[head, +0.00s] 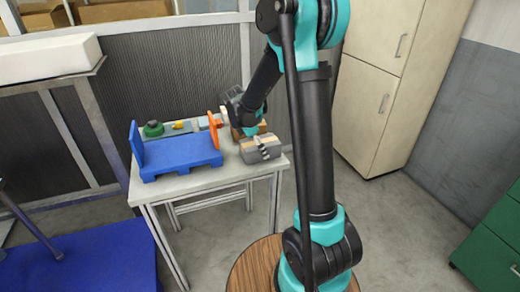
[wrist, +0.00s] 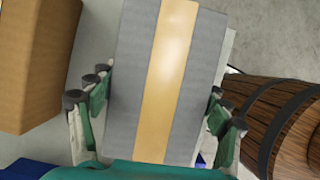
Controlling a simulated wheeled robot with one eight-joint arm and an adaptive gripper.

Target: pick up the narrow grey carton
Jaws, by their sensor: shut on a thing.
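The narrow grey carton (wrist: 125,75) has a tan stripe along its middle. In the wrist view it fills the centre, between the two fingers of my gripper (wrist: 155,115). The fingers press on its left and right sides, and my gripper is shut on it. In the head view the grey carton (head: 250,157) is at the right end of the small table, with my gripper (head: 262,148) at it. I cannot tell whether the carton touches the tabletop.
The table (head: 176,190) also bears a blue pallet-like stand (head: 180,155), an orange piece (head: 214,132), a green object (head: 153,129) and a small yellow one (head: 179,125). A brown box (wrist: 38,60) lies left of the carton in the wrist view; a wooden barrel (wrist: 280,120) shows at right.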

